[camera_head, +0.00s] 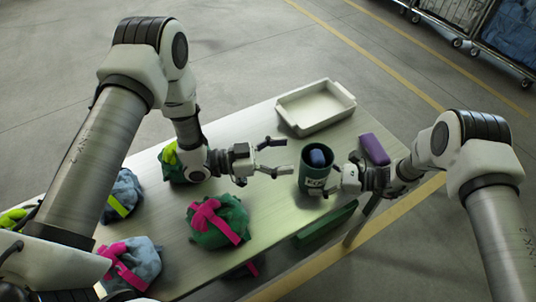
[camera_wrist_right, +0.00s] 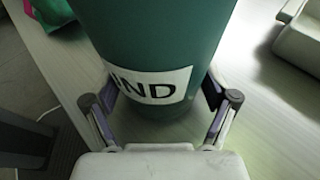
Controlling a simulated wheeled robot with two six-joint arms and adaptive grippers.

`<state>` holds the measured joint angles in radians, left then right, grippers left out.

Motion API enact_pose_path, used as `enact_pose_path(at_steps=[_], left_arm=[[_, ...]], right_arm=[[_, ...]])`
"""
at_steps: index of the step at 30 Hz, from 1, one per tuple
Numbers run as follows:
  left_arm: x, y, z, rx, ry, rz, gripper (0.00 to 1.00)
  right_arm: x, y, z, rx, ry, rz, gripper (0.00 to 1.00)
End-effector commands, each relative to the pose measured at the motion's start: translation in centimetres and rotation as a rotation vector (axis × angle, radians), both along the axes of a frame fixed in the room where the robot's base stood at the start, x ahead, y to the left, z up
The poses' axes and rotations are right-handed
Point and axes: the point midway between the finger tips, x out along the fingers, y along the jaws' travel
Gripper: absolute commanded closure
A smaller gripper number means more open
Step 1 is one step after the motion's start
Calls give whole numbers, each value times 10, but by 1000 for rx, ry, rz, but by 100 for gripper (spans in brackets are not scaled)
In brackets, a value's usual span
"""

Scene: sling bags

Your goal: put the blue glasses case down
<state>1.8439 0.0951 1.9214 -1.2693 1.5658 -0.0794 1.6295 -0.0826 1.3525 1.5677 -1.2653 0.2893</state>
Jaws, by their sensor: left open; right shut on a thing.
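The blue glasses case (camera_head: 320,155) appears as a rounded blue end inside the open top of a dark green cylindrical bin (camera_head: 312,176); its lower part is hidden. The bin stands on the table with a white label. My right gripper (camera_head: 331,181) is at the bin's right side, shut on it. In the right wrist view its fingers (camera_wrist_right: 160,85) lie either side of the green wall (camera_wrist_right: 150,35), by a label ending in "ND". My left gripper (camera_head: 286,156) is open and empty, to the left of the bin and apart from it.
A white tray (camera_head: 315,108) stands at the table's back. A purple case (camera_head: 374,149) lies right of the bin. A green bag with pink straps (camera_head: 218,222) and several other bags occupy the left. Wheeled carts (camera_head: 510,35) stand far back right.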

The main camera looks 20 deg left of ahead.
Motion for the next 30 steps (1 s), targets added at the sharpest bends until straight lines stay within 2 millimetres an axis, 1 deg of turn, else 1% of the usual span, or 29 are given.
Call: enact_pose_path(at_steps=[1, 3, 6, 9, 15, 16, 17, 26, 29, 30], left_arm=[[-3, 14, 1, -4, 1, 7, 22], [-10, 27, 1, -3, 0, 5, 22], [-15, 40, 1, -2, -2, 3, 22], [-18, 45, 1, -2, -3, 1, 22], [-18, 45, 1, -2, -4, -1, 22], [-18, 45, 1, -2, -4, -1, 22], [-18, 45, 1, -2, -4, -1, 22], [-18, 45, 2, -2, -4, -1, 22], [-18, 45, 2, -2, -4, -1, 22], [-18, 45, 2, -2, -4, -1, 22]], right_arm=[[-1, 0, -1, -2, 1, 1, 35], [-1, 0, -1, -2, 1, 1, 35], [-1, 0, -1, -2, 1, 1, 35], [-1, 0, -1, -2, 1, 1, 35], [-1, 0, -1, -2, 2, 0, 35], [-1, 0, -1, -2, 2, 0, 8], [-1, 0, -1, -2, 2, 0, 0], [0, 0, -1, -1, 1, 1, 0], [0, -4, 1, -1, 1, -1, 0], [1, -8, 2, -1, 0, -2, 0]])
